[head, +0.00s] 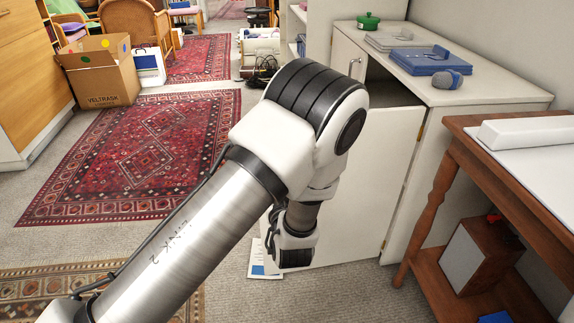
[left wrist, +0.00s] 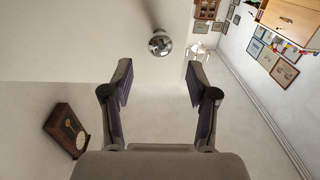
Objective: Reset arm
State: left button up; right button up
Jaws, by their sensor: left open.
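My left arm enters the head view from the bottom left, bends at a black-banded joint, and hangs down in front of the white cabinet. The gripper itself does not show in the head view. In the left wrist view my left gripper (left wrist: 158,82) is open, its two dark fingers wide apart. Nothing is between the fingers; behind them are pale wall or ceiling surfaces and a shiny round fixture (left wrist: 160,43). My right gripper is in neither view.
A wooden table (head: 470,135) is at right. A cardboard box (head: 100,75) stands behind the red rug (head: 100,175), which is clear.

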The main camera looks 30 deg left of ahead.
pick_arm(q)
jog(key=s+a+f+m+g+h, duration=0.1)
jog(key=s+f+m+g+h, duration=0.15)
jog(key=s+f, duration=0.65)
jog(key=s+a+f+m+g+h, duration=0.1)
jog(key=s+f+g+h, duration=0.4)
jog(key=f, duration=0.9)
jog(key=s+d+f+m+g+h, duration=0.2)
jog(key=s+d+f+g, duration=0.15)
jog(key=s, duration=0.55)
jog(key=s+d+f+m+g+h, duration=0.2)
jog(key=s+d+g, duration=0.15)
jog(key=s, duration=0.65)
notch_tip(320, 180, up, 26)
jog(key=w+p, duration=0.1)
jog(key=p, duration=2.4)
jog(key=shift+d+p, duration=0.35)
